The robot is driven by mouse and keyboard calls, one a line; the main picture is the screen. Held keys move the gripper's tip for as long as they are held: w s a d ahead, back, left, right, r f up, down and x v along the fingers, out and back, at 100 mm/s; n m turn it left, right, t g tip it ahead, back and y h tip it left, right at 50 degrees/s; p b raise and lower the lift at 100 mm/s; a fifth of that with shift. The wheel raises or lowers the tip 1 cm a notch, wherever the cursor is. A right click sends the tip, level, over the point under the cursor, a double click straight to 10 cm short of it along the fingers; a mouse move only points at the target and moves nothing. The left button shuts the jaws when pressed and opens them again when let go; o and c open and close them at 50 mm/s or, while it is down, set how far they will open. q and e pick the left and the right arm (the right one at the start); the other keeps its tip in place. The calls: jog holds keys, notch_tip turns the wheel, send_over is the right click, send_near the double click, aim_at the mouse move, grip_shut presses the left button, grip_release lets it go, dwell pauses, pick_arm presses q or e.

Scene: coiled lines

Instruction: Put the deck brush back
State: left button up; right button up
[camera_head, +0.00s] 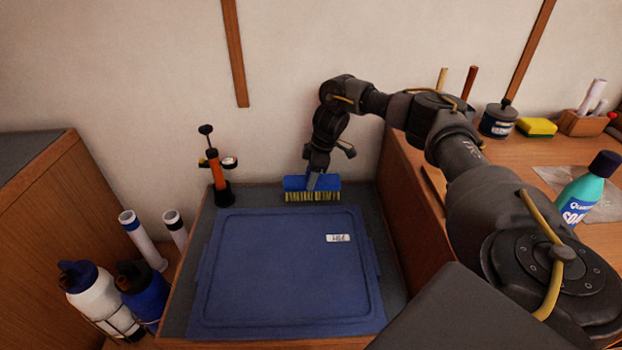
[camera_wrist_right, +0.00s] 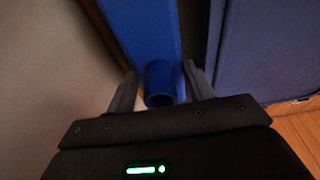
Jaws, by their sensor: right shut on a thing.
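The deck brush (camera_head: 297,184) has a blue head with pale yellow bristles. It is at the back of the grey shelf, behind the blue lid, with the bristles facing down. My right gripper (camera_head: 314,176) reaches down to the brush from above and is shut on it. In the right wrist view, the brush's blue body (camera_wrist_right: 145,30) and a round blue socket (camera_wrist_right: 160,82) lie between the two fingers of my right gripper (camera_wrist_right: 160,90). I cannot tell whether the bristles touch the shelf. My left gripper is not in view.
A blue lidded box (camera_head: 280,275) fills most of the grey shelf (camera_head: 262,195). An orange and black pump (camera_head: 216,172) stands at its back left. Bottles (camera_head: 95,295) stand lower left. A wooden counter at right holds a teal soap bottle (camera_head: 585,190) and a yellow sponge (camera_head: 537,127).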

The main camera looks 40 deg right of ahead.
jog(key=shift+f, duration=0.5)
jog(key=shift+f, duration=0.1)
jog(key=o, duration=0.9)
jog(key=shift+o, duration=0.2)
